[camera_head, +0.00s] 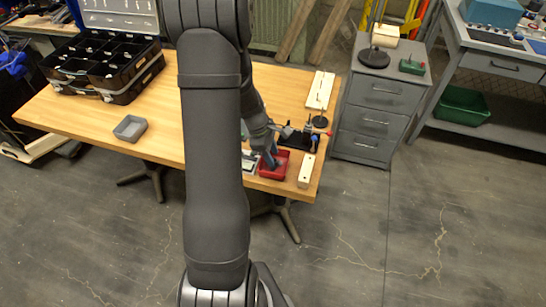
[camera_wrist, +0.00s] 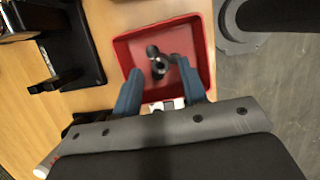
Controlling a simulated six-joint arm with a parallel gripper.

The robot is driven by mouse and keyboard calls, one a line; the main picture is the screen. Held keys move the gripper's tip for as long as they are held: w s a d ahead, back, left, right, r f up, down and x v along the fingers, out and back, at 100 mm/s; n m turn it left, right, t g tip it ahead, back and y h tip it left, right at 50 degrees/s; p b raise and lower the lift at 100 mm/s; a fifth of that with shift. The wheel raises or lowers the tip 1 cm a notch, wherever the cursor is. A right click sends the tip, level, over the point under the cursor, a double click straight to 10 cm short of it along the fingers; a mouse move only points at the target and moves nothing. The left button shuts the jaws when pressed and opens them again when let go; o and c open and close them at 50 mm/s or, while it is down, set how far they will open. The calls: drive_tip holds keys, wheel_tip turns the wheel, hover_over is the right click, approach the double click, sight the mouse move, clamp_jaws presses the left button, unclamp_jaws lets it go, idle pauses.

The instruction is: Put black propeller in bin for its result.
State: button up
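The black propeller (camera_wrist: 158,62) shows in the wrist view inside the outline of the red bin (camera_wrist: 201,30), just beyond my fingertips. My gripper (camera_wrist: 160,70) has its two blue fingers spread apart, with a clear gap between them and nothing clasped. The fingers reach over the near side of the red bin. In the head view the red bin (camera_head: 284,170) sits at the table's front right, with my gripper (camera_head: 271,159) over it. The propeller cannot be made out there. A grey bin (camera_head: 130,128) stands at the table's left.
A black test stand (camera_head: 297,138) stands just behind the red bin. A black divided case (camera_head: 105,65) sits at the back left. The wooden tabletop (camera_head: 160,145) is clear around the grey bin.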

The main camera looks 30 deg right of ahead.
drive_tip(key=v, duration=1)
drive_tip(key=x, duration=1.2)
drive_tip(key=shift+f, duration=0.15)
drive_tip(key=shift+r, duration=1.45)
drive_tip(key=shift+f, duration=0.1)
